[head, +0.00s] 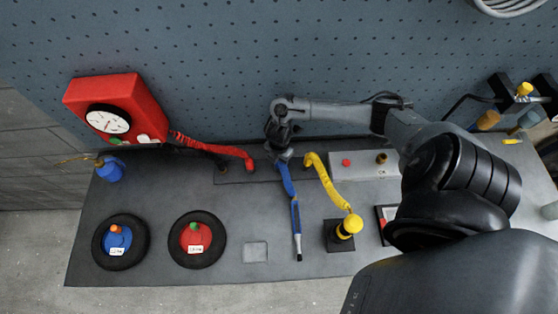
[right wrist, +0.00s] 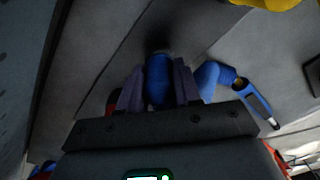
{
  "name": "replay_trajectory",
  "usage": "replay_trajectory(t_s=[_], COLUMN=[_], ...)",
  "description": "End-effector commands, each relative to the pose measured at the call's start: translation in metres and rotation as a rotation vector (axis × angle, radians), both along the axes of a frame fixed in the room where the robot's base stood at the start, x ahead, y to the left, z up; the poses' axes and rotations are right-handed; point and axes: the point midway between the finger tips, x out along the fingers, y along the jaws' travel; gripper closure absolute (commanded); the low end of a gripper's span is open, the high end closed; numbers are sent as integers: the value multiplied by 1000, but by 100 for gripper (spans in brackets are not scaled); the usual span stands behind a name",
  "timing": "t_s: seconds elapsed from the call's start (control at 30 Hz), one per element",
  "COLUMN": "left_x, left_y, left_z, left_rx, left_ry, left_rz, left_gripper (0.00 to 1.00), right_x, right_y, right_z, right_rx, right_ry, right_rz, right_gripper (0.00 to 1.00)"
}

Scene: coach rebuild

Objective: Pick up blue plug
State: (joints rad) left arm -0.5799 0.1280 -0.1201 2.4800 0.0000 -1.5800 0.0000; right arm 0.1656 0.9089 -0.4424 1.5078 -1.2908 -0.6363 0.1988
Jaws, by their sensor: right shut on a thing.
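My right gripper (head: 282,152) reaches in from the right along the back of the bench. It is shut on the blue plug (right wrist: 158,80), which sits between the two dark fingers in the right wrist view. The fingers hide part of the plug. A short blue hose (head: 287,180) hangs from beside the gripper toward the front, meeting a blue-edged flat piece (head: 296,228); they also show on the right of the wrist view. Whether the plug touches the bench I cannot tell. My left gripper is in neither view.
A yellow hose (head: 325,182) lies close right of the gripper and a red hose (head: 225,149) close left, from a red gauge box (head: 117,110). Two black rings (head: 121,262) (head: 197,260) with blue and red centres lie front left. A pegboard wall (head: 250,60) stands behind.

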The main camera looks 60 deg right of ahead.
Motion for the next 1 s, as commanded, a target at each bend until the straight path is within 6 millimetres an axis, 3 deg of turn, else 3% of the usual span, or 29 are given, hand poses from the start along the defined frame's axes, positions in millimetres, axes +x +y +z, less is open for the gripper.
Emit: replay_trajectory(t_s=[0.27,0.7,1.0], left_x=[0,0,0], left_y=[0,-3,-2], left_z=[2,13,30], left_rx=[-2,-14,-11], left_ry=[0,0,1], left_rz=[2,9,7], left_gripper=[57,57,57], right_x=[1,2,0], right_y=[0,-1,0], right_z=[14,87,114], right_rx=[1,-3,1], right_ry=[-3,-4,0], right_rz=[2,2,-1], right_gripper=[100,100,100])
